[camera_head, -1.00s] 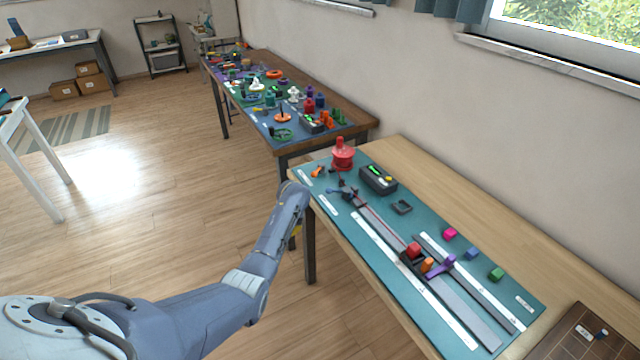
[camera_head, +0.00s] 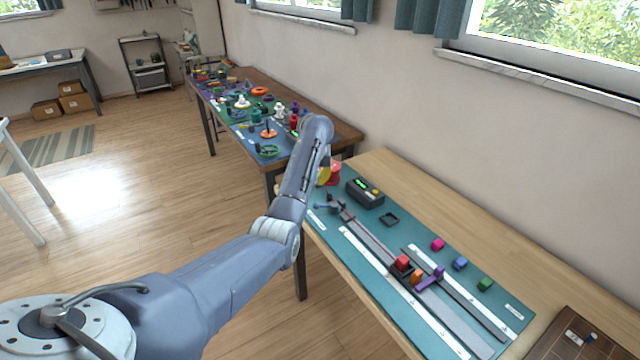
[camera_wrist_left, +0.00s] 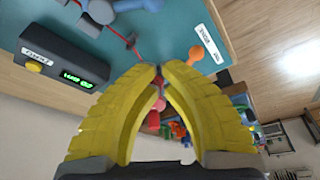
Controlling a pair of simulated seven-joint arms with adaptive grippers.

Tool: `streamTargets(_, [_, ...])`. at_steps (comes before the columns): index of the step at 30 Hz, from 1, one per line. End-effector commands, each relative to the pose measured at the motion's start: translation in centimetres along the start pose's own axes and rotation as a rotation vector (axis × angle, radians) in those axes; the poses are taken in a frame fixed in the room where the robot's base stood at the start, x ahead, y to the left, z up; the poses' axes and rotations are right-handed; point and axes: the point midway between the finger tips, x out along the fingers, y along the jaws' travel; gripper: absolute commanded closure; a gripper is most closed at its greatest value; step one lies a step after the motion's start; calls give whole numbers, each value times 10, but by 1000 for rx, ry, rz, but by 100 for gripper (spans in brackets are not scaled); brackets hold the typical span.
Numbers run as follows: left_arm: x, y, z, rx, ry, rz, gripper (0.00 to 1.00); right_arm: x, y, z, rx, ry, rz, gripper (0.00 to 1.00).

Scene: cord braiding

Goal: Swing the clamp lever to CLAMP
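My left gripper (camera_head: 325,174) hangs above the far end of the teal mat (camera_head: 398,325), in front of the red spool-like piece (camera_head: 335,173). In the left wrist view its yellow fingers (camera_wrist_left: 158,70) converge with the tips together; nothing clearly sits between them. A blue-grey handled piece (camera_head: 326,208) lies near the left end of the rail, and an orange knobbed piece (camera_wrist_left: 195,53) shows beside a white label (camera_wrist_left: 208,42). I cannot tell which is the clamp lever, and the lettering is too small to read surely. My right gripper is out of view.
A dark box (camera_head: 364,193) with a green display and yellow button stands close to the gripper. A red thin cord and rail (camera_head: 365,232) run to a carriage with red (camera_head: 402,262), orange and purple parts. Small coloured blocks (camera_head: 460,263) lie at the right. A cluttered table stands behind.

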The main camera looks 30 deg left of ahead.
Motion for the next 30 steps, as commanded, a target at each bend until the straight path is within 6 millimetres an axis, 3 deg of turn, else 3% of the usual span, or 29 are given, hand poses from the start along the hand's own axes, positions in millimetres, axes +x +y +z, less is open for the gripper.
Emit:
streamTargets(9, [51,-1,1,0,-3,-3,100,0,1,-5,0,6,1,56])
streamTargets(18, [77,-1,0,0,-1,-2,100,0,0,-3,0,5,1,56])
streamTargets(21, [84,-1,1,0,0,-3,100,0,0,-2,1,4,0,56])
streamTargets(30, [76,0,14,1,0,-1,100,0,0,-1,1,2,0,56])
